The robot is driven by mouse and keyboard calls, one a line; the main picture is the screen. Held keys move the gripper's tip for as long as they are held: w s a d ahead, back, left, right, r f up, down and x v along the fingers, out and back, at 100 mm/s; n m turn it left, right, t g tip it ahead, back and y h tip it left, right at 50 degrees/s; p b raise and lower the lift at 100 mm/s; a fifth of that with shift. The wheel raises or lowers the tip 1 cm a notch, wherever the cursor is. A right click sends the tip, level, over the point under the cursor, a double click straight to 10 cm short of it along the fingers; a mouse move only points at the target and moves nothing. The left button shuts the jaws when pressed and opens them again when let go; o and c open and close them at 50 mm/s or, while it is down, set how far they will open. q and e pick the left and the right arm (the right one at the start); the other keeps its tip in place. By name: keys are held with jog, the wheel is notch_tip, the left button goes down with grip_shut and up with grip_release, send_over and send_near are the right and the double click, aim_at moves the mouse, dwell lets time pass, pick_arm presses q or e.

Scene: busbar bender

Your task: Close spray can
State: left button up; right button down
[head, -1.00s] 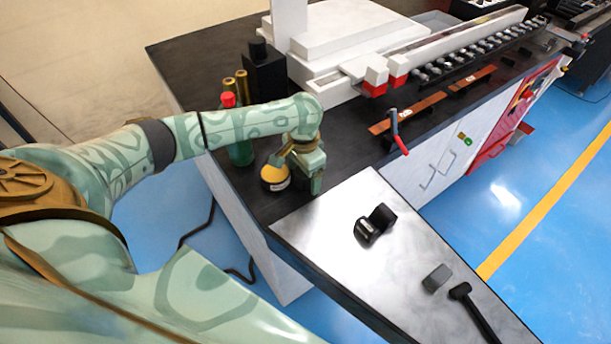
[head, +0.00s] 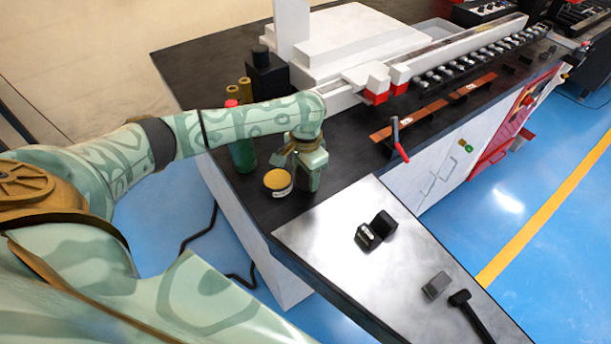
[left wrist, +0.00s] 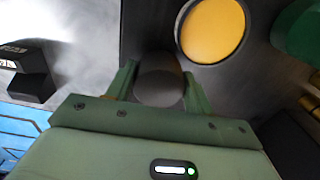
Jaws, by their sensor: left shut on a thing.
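My left gripper (head: 308,186) points down over the black table top, just right of a round tin with a yellow top (head: 278,181). In the left wrist view its two fingers are shut on a dark, rounded object (left wrist: 159,88). I cannot tell whether this object is the spray can or its cap, and it is hidden in the head view. A green bottle-like can with a red top (head: 242,153) stands left of the gripper, partly behind my forearm. The yellow top also shows in the left wrist view (left wrist: 212,30). My right gripper is not in view.
Two brass-coloured cylinders (head: 245,90) and a black box (head: 266,75) stand behind my forearm. A red-handled tool (head: 399,145) lies near copper bars (head: 408,122). Black blocks (head: 376,231) and a hammer (head: 470,312) lie on the bright metal plate (head: 325,225).

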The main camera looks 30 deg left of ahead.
pick_arm(q)
jog(key=s+d+r+p, duration=0.6)
jog(key=s+d+r, duration=0.3)
jog(key=s+r, duration=0.1)
jog(key=shift+d+r, duration=0.25)
jog(key=shift+d, duration=0.15)
jog(key=n+b, duration=0.1)
jog(key=b, duration=0.3)
jog(key=a+f+n+b, duration=0.1)
jog(key=n+b, duration=0.1)
jog(key=b, duration=0.3)
jog(key=f+n+b, duration=0.1)
jog(key=b, duration=0.4)
jog(key=shift+s+a+f+n, duration=0.1)
jog(key=shift+s+a+n, duration=0.2)
jog(key=shift+s+a, duration=0.05)
